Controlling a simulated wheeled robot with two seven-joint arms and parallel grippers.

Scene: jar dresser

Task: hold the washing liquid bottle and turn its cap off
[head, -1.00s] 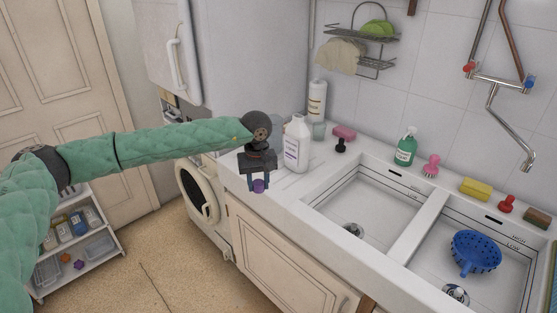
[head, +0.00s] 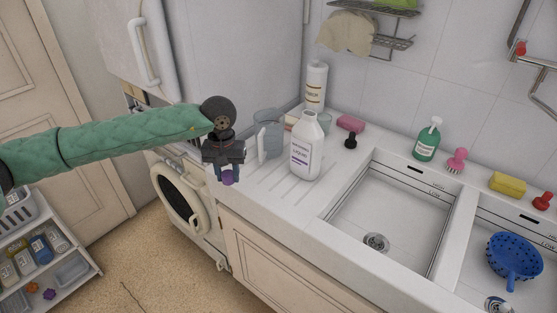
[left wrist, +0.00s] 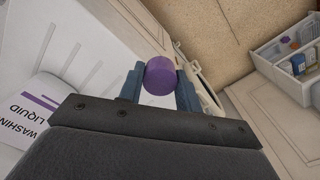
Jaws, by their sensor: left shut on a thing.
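The white washing liquid bottle (head: 307,150) stands upright on the counter's ribbed drainer, with its neck bare at the top. Its label also shows in the left wrist view (left wrist: 35,108). My left gripper (head: 227,177) is shut on the purple cap (left wrist: 160,76), holding it between the blue fingertips. The cap is off the bottle, to its left in the head view, near the counter's front left edge. My right gripper is not in view.
A clear jug (head: 268,134) stands left of the bottle, and a white bottle (head: 315,86) stands behind. A green pump bottle (head: 427,140) and a pink brush (head: 456,160) are right, behind the sink (head: 390,215). A low shelf (head: 60,262) with containers is at lower left.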

